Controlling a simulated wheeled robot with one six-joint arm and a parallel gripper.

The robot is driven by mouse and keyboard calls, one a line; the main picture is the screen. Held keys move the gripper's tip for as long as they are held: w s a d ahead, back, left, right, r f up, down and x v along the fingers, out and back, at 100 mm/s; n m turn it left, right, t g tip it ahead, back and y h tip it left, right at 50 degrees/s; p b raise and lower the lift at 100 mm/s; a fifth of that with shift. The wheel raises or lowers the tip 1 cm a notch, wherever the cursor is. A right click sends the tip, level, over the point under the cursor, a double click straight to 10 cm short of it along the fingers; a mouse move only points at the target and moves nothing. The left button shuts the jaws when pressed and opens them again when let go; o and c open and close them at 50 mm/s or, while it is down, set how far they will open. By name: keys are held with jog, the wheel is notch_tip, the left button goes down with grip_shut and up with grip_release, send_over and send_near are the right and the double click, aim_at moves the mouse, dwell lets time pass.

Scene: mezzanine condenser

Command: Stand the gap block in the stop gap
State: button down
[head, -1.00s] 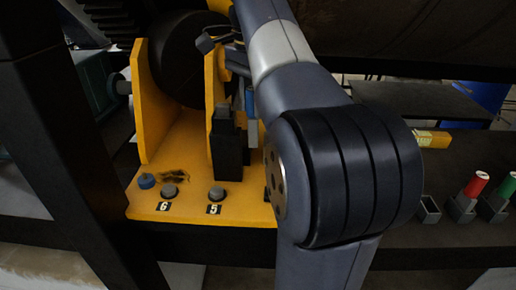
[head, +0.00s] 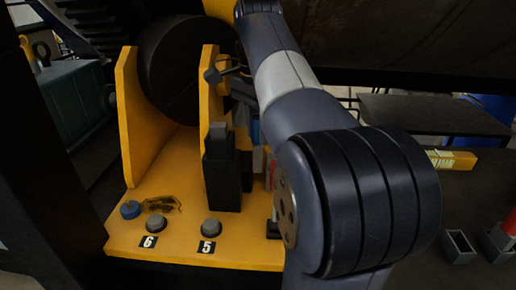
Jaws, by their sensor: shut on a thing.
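My arm fills the middle of the head view and bends away toward the yellow bracket. I cannot pick out the gap block with certainty. A tall black stop-like block (head: 223,175) with a grey top stands upright on the yellow base plate (head: 180,245), against the right yellow upright (head: 205,90). The stop gap is not clearly visible; the space right of the black block is partly covered by my arm. Small blue and red parts show there.
Grey round studs by labels 6 (head: 154,223) and 5 (head: 211,228) and a blue knob (head: 130,209) sit on the plate. A black wheel (head: 185,70) stands behind. At right are a yellow labelled block (head: 452,160) and an open grey holder (head: 458,246).

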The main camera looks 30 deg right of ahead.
aim_at(258, 146)
jog(key=shift+f, duration=2)
jog(key=c, duration=1.1)
grip_release()
jog(key=shift+f, duration=0.15)
jog(key=shift+c, duration=0.2)
jog(key=shift+r, duration=3.9)
